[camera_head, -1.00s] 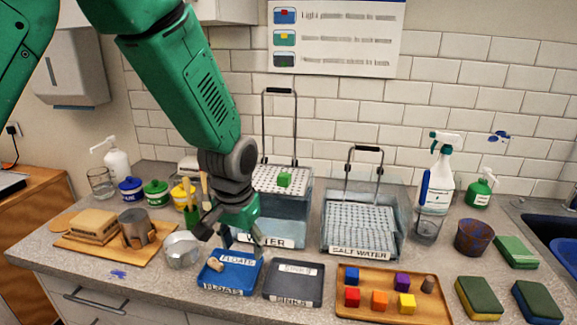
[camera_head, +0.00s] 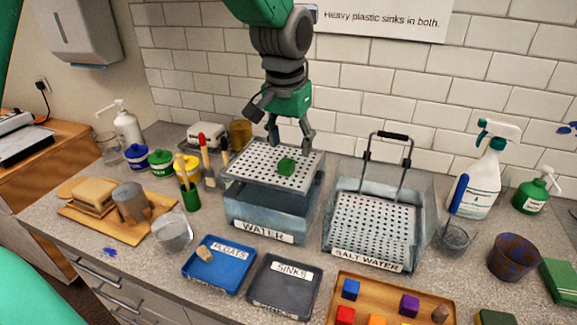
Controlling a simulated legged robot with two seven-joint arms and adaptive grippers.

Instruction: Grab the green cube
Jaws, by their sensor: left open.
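The green cube (camera_head: 286,166) sits on the perforated metal tray (camera_head: 247,174) over the tank labelled WATER (camera_head: 265,236). My left gripper (camera_head: 290,146) hangs from above with its fingers spread, just above and behind the cube in the picture. The fingers are open and empty, and the cube lies just below the gap between them. I cannot tell exactly how far the fingertips are from the tray. My right gripper is not in view.
The SALT WATER tank (camera_head: 362,258) with its raised handle stands to the right. The blue FLOATS tray (camera_head: 213,275) and dark SINKS tray (camera_head: 285,290) lie in front. A wooden tray (camera_head: 448,316) holds coloured cubes. Brushes in a green cup (camera_head: 190,198) stand left.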

